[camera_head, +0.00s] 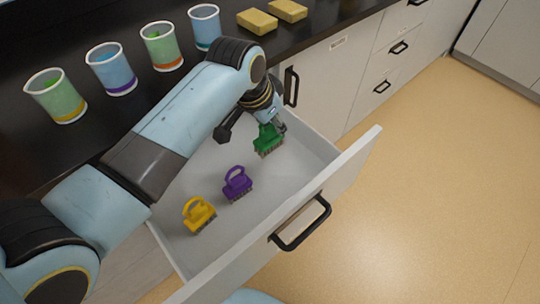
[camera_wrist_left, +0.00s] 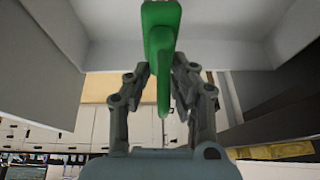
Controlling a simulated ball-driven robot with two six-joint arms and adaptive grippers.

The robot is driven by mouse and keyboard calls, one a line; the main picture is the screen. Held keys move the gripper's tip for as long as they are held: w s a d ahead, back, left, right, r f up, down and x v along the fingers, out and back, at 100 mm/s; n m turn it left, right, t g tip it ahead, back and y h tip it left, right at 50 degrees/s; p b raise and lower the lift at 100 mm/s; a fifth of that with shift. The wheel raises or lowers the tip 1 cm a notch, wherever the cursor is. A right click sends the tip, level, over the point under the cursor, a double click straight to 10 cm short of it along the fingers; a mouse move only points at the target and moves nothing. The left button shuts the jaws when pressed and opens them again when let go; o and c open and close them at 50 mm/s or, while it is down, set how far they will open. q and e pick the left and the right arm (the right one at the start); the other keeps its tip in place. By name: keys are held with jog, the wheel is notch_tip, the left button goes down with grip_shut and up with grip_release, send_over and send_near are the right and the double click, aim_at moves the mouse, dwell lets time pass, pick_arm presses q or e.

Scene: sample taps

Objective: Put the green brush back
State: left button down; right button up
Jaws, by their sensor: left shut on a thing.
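The green brush (camera_head: 267,140) is at the far end of the open drawer (camera_head: 318,207), in line with the purple and yellow brushes. My left gripper (camera_head: 279,128) is shut on it, over the drawer. In the left wrist view the green brush (camera_wrist_left: 161,50) sits between the two fingers of my left gripper (camera_wrist_left: 161,80). I cannot tell whether its bristles touch the drawer floor. My right gripper is in neither view.
A purple brush (camera_head: 237,184) and a yellow brush (camera_head: 199,215) stand in the drawer. Several cups, including a green one (camera_head: 57,97), and two yellow sponges (camera_head: 257,21) stand on the dark counter (camera_head: 22,141). The floor (camera_head: 450,190) beyond is clear.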

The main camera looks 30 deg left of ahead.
aim_at(262, 136)
pick_arm(q)
notch_tip(262, 136, down, 9)
jog(key=shift+f+b, duration=0.15)
jog(key=shift+b, duration=0.55)
jog(key=c, duration=1.2)
grip_release()
jog(key=shift+o, duration=0.2)
jog(key=p+v, duration=0.2)
jog(key=v, duration=1)
jog(key=shift+s, duration=0.1)
